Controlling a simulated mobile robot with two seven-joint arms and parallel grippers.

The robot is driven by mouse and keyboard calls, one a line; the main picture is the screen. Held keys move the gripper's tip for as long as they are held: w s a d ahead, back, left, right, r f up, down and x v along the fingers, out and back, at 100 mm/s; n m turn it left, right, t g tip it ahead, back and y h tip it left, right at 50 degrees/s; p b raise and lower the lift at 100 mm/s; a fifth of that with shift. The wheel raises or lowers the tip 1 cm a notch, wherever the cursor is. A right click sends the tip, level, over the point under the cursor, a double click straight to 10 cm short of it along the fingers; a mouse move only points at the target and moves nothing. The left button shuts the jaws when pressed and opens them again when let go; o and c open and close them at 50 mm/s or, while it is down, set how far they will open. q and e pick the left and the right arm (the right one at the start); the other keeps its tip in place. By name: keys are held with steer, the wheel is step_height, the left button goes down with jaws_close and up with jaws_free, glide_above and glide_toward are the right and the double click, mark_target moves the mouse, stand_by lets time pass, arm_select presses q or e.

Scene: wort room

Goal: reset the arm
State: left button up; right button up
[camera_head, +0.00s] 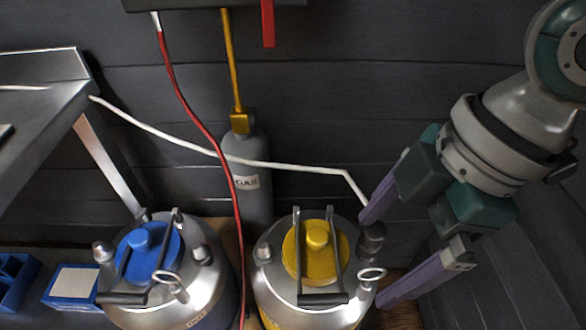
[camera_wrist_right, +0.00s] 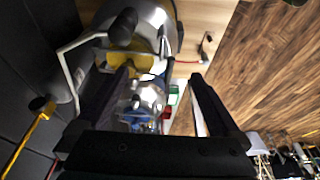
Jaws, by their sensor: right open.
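My right gripper (camera_head: 372,258) comes in from the right in the head view. Its two purple fingers are spread apart with nothing between them. The fingers reach down beside the right side of a metal keg (camera_head: 305,296) with a yellow lid (camera_head: 317,250). My left gripper is not in view.
A second keg with a blue lid (camera_head: 150,250) stands to the left. A gas bottle (camera_head: 246,180) stands behind, with a red hose (camera_head: 190,105) and a white tube (camera_head: 285,165) crossing. A metal table (camera_head: 45,100) is at the left, blue boxes (camera_head: 72,288) below it.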

steer(key=s+a+r+m+t+y+p, duration=0.2)
steer(key=s+a+r+m+p, duration=0.35)
steer(key=r+p, duration=0.4)
steer(key=s+d+r+m+t+h+p, duration=0.1)
steer(key=s+d+r+m+h+p, duration=0.25)
steer(key=d+m, duration=0.35)
steer(key=s+d+r+m+t+h+p, duration=0.1)
steer(key=s+d+r+m+h+p, duration=0.2)
steer(key=d, duration=0.5)
step_height(320, 180, up, 38)
steer(key=y+p, duration=0.1)
steer(key=p, duration=3.6)
steer(key=shift+m, duration=0.45)
steer(key=shift+s, duration=0.1)
